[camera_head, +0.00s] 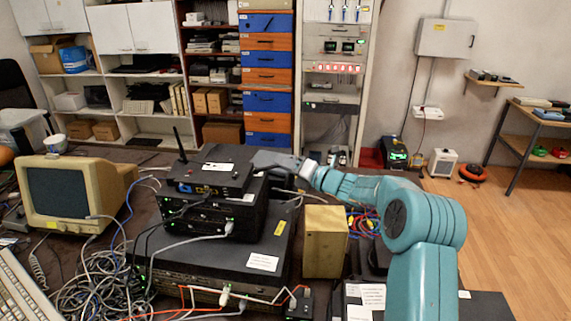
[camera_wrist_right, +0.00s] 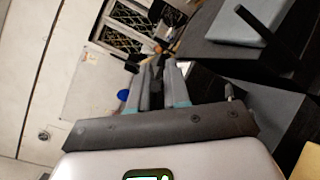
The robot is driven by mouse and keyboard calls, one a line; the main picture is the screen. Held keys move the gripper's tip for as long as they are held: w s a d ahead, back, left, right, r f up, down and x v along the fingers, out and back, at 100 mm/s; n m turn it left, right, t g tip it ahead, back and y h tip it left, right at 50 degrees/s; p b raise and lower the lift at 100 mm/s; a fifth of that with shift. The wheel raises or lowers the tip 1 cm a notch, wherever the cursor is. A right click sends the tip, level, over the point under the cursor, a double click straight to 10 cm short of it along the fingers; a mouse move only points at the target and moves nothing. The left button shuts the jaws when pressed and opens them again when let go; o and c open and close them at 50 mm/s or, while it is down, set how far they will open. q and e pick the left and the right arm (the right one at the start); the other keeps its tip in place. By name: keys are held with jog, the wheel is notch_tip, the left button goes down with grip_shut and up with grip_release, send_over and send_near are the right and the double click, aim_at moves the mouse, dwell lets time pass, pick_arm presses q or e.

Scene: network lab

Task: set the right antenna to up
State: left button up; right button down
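The black router (camera_head: 213,178) sits on top of a stack of dark network boxes in the head view. A thin black antenna (camera_head: 180,144) stands nearly upright at its left rear, leaning slightly left. No right antenna can be made out in the head view; my right gripper (camera_head: 262,160) is close to the router's right rear side there. In the right wrist view, the two grey fingers of my right gripper (camera_wrist_right: 157,82) lie close together with a dark strip between them; whether it is a held object is unclear. A black rod (camera_wrist_right: 258,26) shows beside the router's top at upper right. My left gripper is out of view.
An old monitor (camera_head: 65,190) and tangled cables (camera_head: 95,285) fill the left of the table. A tan box (camera_head: 325,240) stands right of the stack, under my right arm. Network cables hang at the stack's front.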

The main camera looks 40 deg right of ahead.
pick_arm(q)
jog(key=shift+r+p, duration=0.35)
pick_arm(e)
jog(key=shift+r, duration=0.25)
